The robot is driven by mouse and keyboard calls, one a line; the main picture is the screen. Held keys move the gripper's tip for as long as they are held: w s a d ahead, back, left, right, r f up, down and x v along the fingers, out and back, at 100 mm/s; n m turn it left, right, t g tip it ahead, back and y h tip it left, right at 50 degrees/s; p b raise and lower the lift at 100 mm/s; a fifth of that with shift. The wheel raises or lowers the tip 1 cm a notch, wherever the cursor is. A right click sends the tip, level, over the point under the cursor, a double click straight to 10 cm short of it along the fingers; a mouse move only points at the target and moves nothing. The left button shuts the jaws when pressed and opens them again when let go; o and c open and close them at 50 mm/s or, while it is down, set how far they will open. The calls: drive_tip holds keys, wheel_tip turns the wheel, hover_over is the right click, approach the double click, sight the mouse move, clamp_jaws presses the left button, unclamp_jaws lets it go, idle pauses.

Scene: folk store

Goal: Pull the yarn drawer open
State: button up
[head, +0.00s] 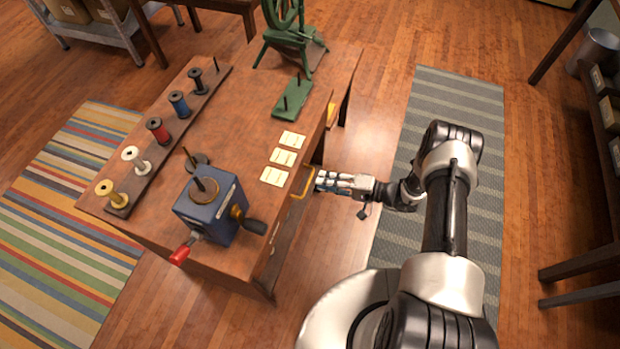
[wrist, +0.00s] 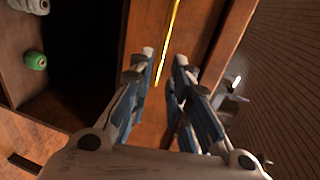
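In the head view, the wooden workbench (head: 245,80) has a drawer with a yellow bar handle (head: 304,184) on its right side. My gripper (head: 322,182) is at that handle, low beside the bench. In the wrist view, my gripper (wrist: 165,57) is open, with the yellow handle (wrist: 170,40) running between its two fingertips. There seems to be a gap on both sides of the bar. The wooden drawer front (wrist: 200,30) lies behind the handle and looks closed. No label naming the drawer can be read.
A dark open compartment (wrist: 85,60) with a green spool (wrist: 35,61) is left of the handle in the wrist view.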

sight(310, 177)
drive_tip(key=x, duration=0.6)
drive_tip(key=shift+b, duration=0.4)
drive_tip(key=shift+c, duration=0.3)
clamp_jaws()
